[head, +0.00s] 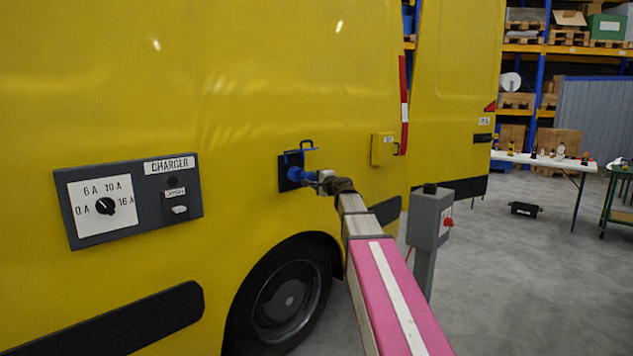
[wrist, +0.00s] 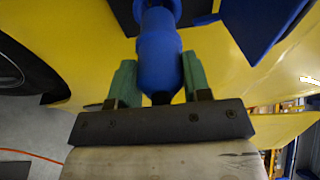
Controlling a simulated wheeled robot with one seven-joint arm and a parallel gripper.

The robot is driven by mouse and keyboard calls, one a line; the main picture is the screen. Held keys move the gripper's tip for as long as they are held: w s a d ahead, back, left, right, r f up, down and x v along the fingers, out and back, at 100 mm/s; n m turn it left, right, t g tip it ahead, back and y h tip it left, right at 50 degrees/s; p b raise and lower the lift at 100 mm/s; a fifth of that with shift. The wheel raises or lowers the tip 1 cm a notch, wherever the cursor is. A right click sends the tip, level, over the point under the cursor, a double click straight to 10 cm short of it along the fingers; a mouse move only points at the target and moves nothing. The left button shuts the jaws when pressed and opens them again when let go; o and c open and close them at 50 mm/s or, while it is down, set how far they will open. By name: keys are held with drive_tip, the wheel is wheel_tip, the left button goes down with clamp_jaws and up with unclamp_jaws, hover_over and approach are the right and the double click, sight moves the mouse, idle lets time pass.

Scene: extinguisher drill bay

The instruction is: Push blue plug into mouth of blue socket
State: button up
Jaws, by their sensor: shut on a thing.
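The blue plug (wrist: 160,62) is held between the green fingers of my gripper (wrist: 158,78) in the wrist view. In the head view it is the small blue piece (head: 302,175) just ahead of my gripper (head: 321,180). My gripper is shut on its body. The plug's front end is at the blue socket (head: 290,171), which sits on a dark plate on the yellow van's side. The socket's blue lid (head: 300,150) is up above it. The plug's front hides most of the socket mouth, so I cannot tell how deep it sits.
A charger panel (head: 130,198) with a dial is on the van to the left. A small yellow box (head: 382,149) is on the van to the right. A grey post with a red knob (head: 430,219) stands right of my arm. Open floor lies further right.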

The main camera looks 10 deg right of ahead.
sight(307, 177)
drive_tip(key=shift+s+a+x, duration=0.1)
drive_tip(key=shift+a+x, duration=0.05)
drive_tip(key=shift+x, duration=0.7)
drive_tip(key=shift+s+a+x, duration=0.1)
drive_tip(key=shift+a+x, duration=0.05)
drive_tip(key=shift+x, duration=0.65)
drive_tip(key=shift+a+x, duration=0.2)
drive_tip(key=shift+x, duration=0.65)
idle(0.5)
drive_tip(key=o, duration=1.1)
drive_tip(key=shift+s+d, duration=0.1)
